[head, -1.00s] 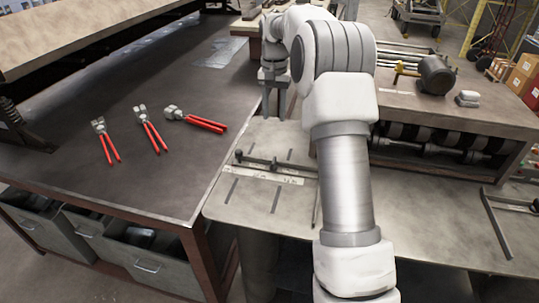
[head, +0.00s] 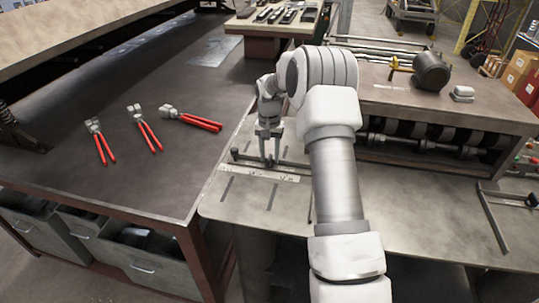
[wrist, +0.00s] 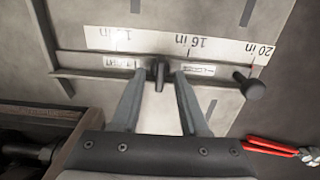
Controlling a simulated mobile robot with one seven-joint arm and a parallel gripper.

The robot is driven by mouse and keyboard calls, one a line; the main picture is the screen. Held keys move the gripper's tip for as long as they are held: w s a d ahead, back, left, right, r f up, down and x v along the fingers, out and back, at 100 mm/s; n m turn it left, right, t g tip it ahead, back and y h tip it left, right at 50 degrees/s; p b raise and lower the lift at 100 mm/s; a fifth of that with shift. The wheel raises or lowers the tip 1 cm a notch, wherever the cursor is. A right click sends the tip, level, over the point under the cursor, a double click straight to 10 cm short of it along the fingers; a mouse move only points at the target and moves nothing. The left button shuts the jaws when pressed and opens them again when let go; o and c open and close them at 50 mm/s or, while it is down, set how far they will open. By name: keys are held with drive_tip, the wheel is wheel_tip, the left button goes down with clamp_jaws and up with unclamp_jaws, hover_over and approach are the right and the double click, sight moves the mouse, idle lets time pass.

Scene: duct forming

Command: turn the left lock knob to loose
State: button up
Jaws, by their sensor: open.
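A dark lock knob (wrist: 158,75) stands on the thin fence bar (wrist: 90,75), with its grip lying across the bar in the wrist view. A small white label sits on each side of it; their upside-down lettering is too blurred to read surely. My gripper (wrist: 159,82) is open, one fingertip on each side of this knob, with gaps visible. In the head view my gripper (head: 270,162) is down at the bar and hides most of this knob. A round black knob (wrist: 250,86) stands at the bar's end; it is at the left end in the head view (head: 235,153).
A white inch scale (wrist: 190,45) runs beside the bar on the grey bench (head: 250,210). Several red-handled pliers (head: 145,130) lie on the dark table at left. My arm hides the bench right of the gripper. A roller machine (head: 430,140) stands at back right.

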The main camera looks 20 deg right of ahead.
drive_tip(key=shift+f, duration=0.1)
clamp_jaws()
idle(0.4)
drive_tip(key=shift+n, duration=1.5)
unclamp_jaws()
